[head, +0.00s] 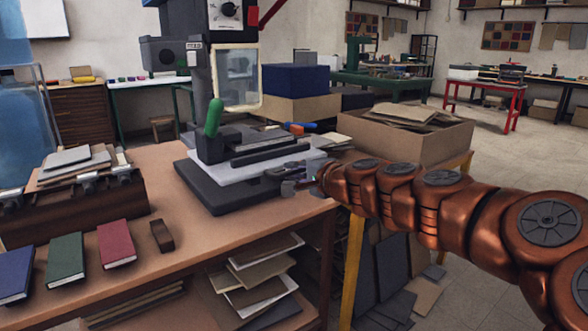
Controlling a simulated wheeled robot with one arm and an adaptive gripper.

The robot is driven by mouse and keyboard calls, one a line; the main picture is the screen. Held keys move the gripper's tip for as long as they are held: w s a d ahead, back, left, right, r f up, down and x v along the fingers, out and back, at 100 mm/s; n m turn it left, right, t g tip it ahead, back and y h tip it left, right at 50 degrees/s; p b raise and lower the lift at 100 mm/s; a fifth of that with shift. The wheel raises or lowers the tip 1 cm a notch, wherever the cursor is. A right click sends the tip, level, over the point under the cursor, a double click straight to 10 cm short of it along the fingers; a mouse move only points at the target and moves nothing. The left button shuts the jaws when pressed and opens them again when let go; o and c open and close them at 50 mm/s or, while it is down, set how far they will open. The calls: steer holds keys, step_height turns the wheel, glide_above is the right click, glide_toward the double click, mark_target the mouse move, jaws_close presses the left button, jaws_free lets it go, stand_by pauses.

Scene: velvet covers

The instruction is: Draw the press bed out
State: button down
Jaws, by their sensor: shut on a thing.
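The press (228,95) stands on the brown bench, with a grey head, a dial at the top and a green-handled lever (213,118). Its press bed (232,172) is a pale flat plate low on the press, above a dark base (222,196). Dark bars lie across the bed's top. My gripper (288,181) reaches in from the right and is shut at the bed's front right edge. The fingers are small and dark here, and the exact part between them is hard to make out.
Blue, green and red books (117,243) and a small dark block (162,236) lie at the bench's front left. A wooden rack with boards (75,160) stands left. A cardboard box (415,143) stands behind my arm. The bench (215,240) is bare before the press.

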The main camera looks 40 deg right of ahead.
steer(key=shift+s+f, duration=0.15)
steer(key=shift+s, duration=0.05)
steer(key=c, duration=1.2)
jaws_free()
steer(key=shift+s, duration=0.1)
steer(key=shift+r, duration=0.25)
